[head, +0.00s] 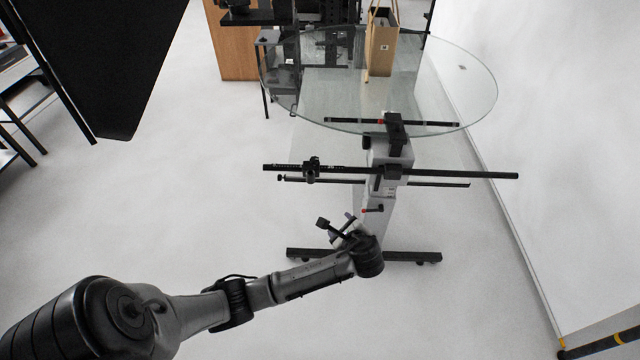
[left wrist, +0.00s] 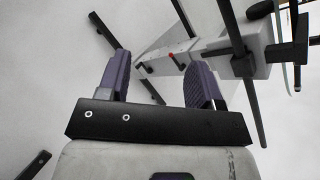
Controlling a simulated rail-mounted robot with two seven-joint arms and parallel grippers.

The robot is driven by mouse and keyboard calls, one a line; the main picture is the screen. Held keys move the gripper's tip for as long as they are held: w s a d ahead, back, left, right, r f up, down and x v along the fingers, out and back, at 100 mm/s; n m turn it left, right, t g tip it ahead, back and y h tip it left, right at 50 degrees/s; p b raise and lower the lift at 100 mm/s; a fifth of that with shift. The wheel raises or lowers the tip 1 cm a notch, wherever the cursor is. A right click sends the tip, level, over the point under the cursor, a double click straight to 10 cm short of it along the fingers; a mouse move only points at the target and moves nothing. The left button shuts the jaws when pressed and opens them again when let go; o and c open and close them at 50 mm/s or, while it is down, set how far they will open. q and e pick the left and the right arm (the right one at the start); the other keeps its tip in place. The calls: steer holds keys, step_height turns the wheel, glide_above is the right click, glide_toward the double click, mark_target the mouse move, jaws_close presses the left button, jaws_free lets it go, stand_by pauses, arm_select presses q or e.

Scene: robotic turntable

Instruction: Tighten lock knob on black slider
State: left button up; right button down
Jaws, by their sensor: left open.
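The black slider (head: 311,170) sits on the left part of a long black horizontal rail (head: 450,174) in the head view. Its lock knob is too small to tell apart. The rail crosses the grey turntable column (head: 376,205). My left gripper (head: 338,225) is below the rail, in front of the column's lower part, apart from the slider. In the left wrist view its two purple-grey fingers (left wrist: 160,68) are spread and empty. A red-tipped crank (left wrist: 172,56) shows beyond them; I cannot tell which black part there is the slider. My right gripper is not in view.
A round glass tabletop (head: 470,100) is above and behind the rail, carrying a brown paper bag (head: 382,45). A black foot bar (head: 412,257) lies at the column's base. A large black panel (head: 105,60) hangs at upper left. The floor left of the column is clear.

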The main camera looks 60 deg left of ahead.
arm_select(q)
steer(key=w+a+f+m+g+y+b, duration=0.1)
steer(key=w+a+f+y+b, duration=0.15)
steer(key=w+a+b, duration=0.25)
steer(key=m+g+y+b, duration=0.2)
steer(key=g+y+b, duration=0.15)
steer(key=b, duration=0.55)
glide_toward(317, 162)
steer(key=shift+t+y, duration=0.3)
steer(key=shift+t, duration=0.05)
steer(key=a+b, duration=0.1)
steer(key=a, duration=0.2)
steer(key=a+b, duration=0.1)
steer(key=a, duration=0.2)
steer(key=a+b, duration=0.1)
steer(key=a, duration=0.3)
steer(key=shift+s+f+b, duration=0.3)
steer(key=shift+s+f, duration=0.05)
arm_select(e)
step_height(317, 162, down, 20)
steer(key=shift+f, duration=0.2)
